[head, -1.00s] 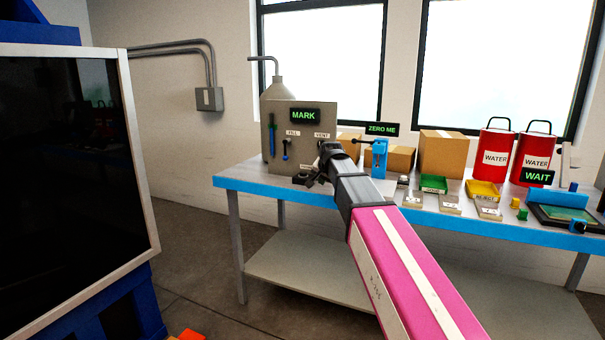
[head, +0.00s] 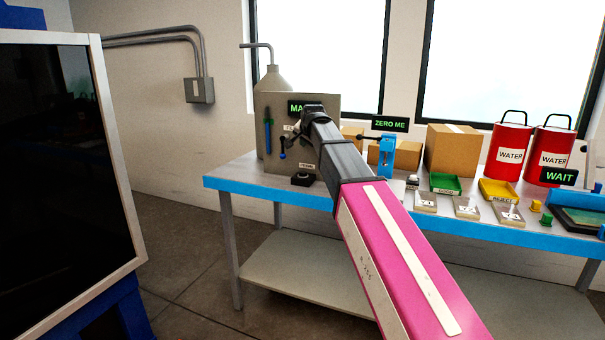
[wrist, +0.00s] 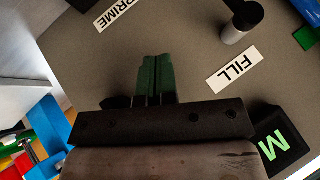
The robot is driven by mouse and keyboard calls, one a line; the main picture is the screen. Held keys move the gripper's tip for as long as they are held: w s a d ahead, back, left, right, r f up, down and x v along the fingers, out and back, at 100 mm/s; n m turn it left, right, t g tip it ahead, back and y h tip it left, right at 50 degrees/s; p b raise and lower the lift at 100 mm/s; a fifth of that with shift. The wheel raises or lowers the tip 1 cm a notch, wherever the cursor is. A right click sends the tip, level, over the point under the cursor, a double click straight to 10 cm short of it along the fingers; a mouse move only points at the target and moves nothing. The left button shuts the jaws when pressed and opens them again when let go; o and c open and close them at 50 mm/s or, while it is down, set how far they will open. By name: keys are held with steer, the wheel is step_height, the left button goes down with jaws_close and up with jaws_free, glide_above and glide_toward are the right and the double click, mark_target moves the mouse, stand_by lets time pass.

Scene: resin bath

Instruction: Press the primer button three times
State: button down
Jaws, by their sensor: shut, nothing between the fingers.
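The primer button is a low dark block (head: 302,180) on the bench at the foot of the grey panel (head: 325,150), under the PRIME label (head: 307,167). In the wrist view the PRIME label (wrist: 115,13) is at the top left, and a dark edge beside it, probably the button, is cut off by the frame. My gripper (wrist: 157,62) is shut and empty, its green fingertips together in front of the panel. In the head view its wrist end is high at the panel, above and apart from the button; the fingers are mostly hidden there.
The FILL lever (head: 282,148) hangs on the panel beside a blue gauge (head: 267,130). The MARK display (wrist: 281,146) is close to my gripper. Right along the bench are a blue clamp-like device (head: 387,152), a box, trays and red WATER cans (head: 508,152).

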steer(key=shift+f, duration=0.1)
steer(key=shift+f, duration=4.35)
steer(key=shift+f, duration=0.1)
steer(key=shift+f, duration=0.3)
steer(key=shift+f, duration=0.55)
steer(key=shift+r, duration=1)
steer(key=shift+r, duration=0.1)
steer(key=shift+r, duration=2.4)
